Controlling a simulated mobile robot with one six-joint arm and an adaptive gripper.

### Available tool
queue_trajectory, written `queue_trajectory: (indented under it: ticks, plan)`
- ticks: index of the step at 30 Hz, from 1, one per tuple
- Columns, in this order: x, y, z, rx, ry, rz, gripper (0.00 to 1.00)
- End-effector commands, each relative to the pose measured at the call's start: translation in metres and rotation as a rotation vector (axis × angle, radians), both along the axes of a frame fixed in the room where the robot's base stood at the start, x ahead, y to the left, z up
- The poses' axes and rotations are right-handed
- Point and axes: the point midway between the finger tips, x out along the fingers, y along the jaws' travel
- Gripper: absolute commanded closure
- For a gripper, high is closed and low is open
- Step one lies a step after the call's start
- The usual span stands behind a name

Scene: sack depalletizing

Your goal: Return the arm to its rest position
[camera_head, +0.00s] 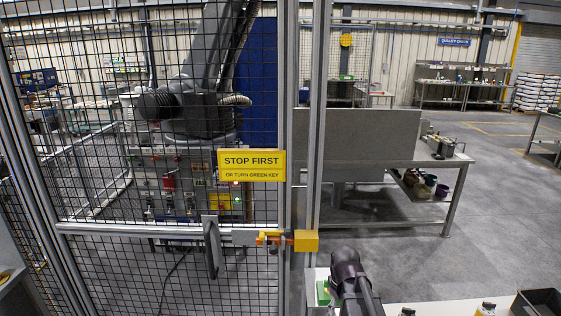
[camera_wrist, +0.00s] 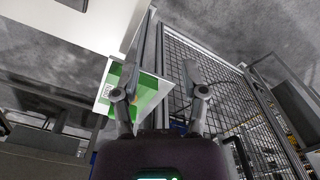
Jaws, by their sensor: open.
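My gripper (camera_wrist: 157,72) shows in the wrist view with its two grey fingers spread apart. It is open and nothing is held between the fingers. A green and white panel or box (camera_wrist: 145,84) lies beyond the left finger, partly covered by it. In the head view my dark arm (camera_head: 351,275) rises at the bottom, right of the fence post. The gripper's fingers cannot be made out in the head view.
A mesh fence (camera_head: 100,190) with a yellow "STOP FIRST" sign (camera_head: 251,165) and a yellow latch (camera_head: 305,240) stands close by; the mesh (camera_wrist: 225,90) also shows in the wrist view. A workbench (camera_head: 445,160) stands behind. Open floor (camera_head: 500,215) lies right. A black tray (camera_head: 540,303) is at lower right.

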Motion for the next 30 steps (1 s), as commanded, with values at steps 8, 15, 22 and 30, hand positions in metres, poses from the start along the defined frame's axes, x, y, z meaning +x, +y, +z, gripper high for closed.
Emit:
queue_trajectory:
  ticks: [8,15,22,30]
  plan:
    - [-0.050,0.000,-0.025,0.000,0.000,-0.367,0.44]
    - [-0.067,0.000,-0.032,0.000,0.000,-0.536,0.44]
    - [-0.068,0.000,-0.032,0.000,0.000,-0.558,0.44]
    - [-0.067,0.000,-0.032,0.000,0.000,-0.556,0.44]
